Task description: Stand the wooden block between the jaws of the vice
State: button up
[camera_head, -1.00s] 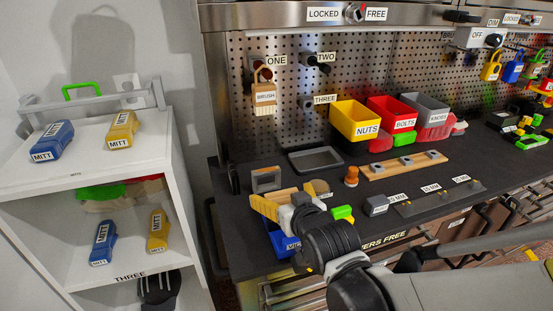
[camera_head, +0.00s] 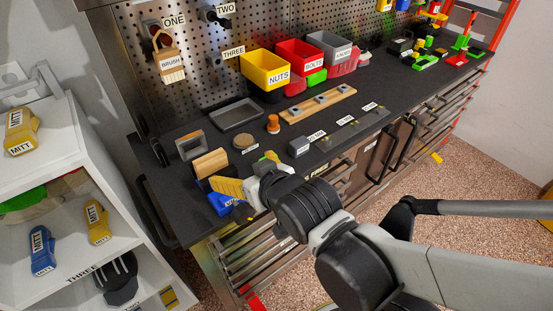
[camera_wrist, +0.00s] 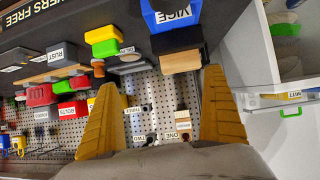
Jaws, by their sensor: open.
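The wooden block (camera_head: 210,163) is a tan piece at the left front of the dark bench. The vice has a blue body (camera_head: 222,204) and black upper parts; its VISE label shows in the wrist view (camera_wrist: 172,14). There the block (camera_wrist: 180,62) lies against the vice's black part (camera_wrist: 178,42). I cannot tell whether it stands fully between the jaws. My gripper (camera_head: 229,187) is beside the vice, its yellow finger partly covering it. In the wrist view my gripper (camera_wrist: 160,82) is open, with empty space between its fingers, and the block is beyond the fingertips.
A grey square frame (camera_head: 190,145), a round tan disc (camera_head: 244,141), a shallow grey tray (camera_head: 236,114) and an orange peg (camera_head: 272,124) are behind the vice. A grey block (camera_head: 298,147) is to the right. A white shelf unit (camera_head: 75,160) stands left of the bench.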

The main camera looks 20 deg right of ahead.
jog(key=s+d+r+m+g+h, duration=0.1)
jog(key=s+d+m+g+h, duration=0.1)
jog(key=s+d+g, duration=0.2)
jog(key=s+d, duration=0.3)
jog(key=d, duration=0.2)
jog(key=shift+s+r+g, duration=0.3)
jog(key=shift+r+g, duration=0.05)
jog(key=shift+g, duration=0.05)
